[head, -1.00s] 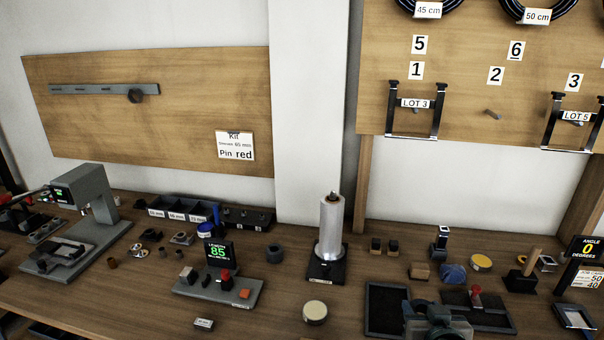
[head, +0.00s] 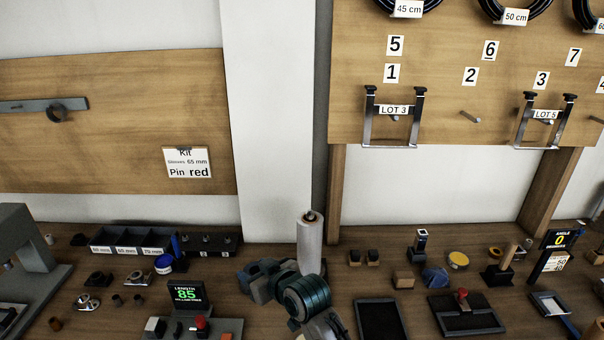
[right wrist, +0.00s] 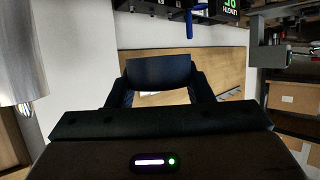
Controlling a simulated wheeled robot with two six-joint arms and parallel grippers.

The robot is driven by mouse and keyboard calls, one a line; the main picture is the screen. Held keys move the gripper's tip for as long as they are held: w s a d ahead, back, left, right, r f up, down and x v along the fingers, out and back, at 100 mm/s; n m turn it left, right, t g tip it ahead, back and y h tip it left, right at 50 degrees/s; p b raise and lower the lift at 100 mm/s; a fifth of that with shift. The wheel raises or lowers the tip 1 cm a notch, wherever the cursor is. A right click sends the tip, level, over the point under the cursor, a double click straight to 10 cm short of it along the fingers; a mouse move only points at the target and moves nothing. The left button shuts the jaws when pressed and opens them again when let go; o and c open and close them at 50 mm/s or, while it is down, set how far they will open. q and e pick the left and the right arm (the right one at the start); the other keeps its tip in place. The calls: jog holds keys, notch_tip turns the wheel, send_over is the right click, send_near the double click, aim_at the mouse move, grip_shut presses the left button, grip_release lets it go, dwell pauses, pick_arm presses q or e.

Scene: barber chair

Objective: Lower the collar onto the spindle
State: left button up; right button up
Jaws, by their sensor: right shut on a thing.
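The spindle (head: 310,243) is a tall pale metal cylinder with a small dark tip, standing upright; its lower part is hidden behind my right arm. It also shows at the left edge of the right wrist view (right wrist: 18,52). My right gripper (head: 258,283) is just left of the spindle in the head view, low against the bench. In the right wrist view its jaws are shut on the dark collar (right wrist: 160,72), a short dark cylinder between the fingers. The collar is apart from the spindle. My left gripper is not in view.
A length gauge (head: 186,293) reading 85 stands left of my right gripper. Behind it are a divided bin (head: 130,240) and a blue-topped pot (head: 163,264). A black tray (head: 382,320) lies right of my arm, with small blocks (head: 371,257) behind it.

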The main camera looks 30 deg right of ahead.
jog(key=w+d+r+n+y+p, duration=0.1)
jog(key=w+d+r+p, duration=0.1)
jog(key=d+r+p, duration=0.3)
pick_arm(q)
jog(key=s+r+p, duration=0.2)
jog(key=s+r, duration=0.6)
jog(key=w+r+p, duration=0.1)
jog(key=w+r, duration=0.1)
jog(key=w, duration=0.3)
pick_arm(e)
notch_tip(320, 180, up, 7)
send_over(312, 211)
jog(key=shift+w+a+r, duration=0.2)
jog(key=shift+w, duration=0.1)
jog(key=shift+d+r, duration=0.15)
jog(key=shift+d, duration=0.1)
jog(key=shift+a+f, duration=0.1)
jog(key=shift+f, duration=0.35)
jog(key=shift+f+b, duration=0.25)
jog(key=shift+b, duration=0.1)
jog(key=shift+f+b, duration=0.45)
jog(key=shift+f, duration=0.15)
jog(key=shift+f+b, duration=0.9)
jog(key=shift+f, duration=0.3)
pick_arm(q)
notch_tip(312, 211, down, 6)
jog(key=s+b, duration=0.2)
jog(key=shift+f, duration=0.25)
pick_arm(e)
jog(key=shift+f, duration=1.7)
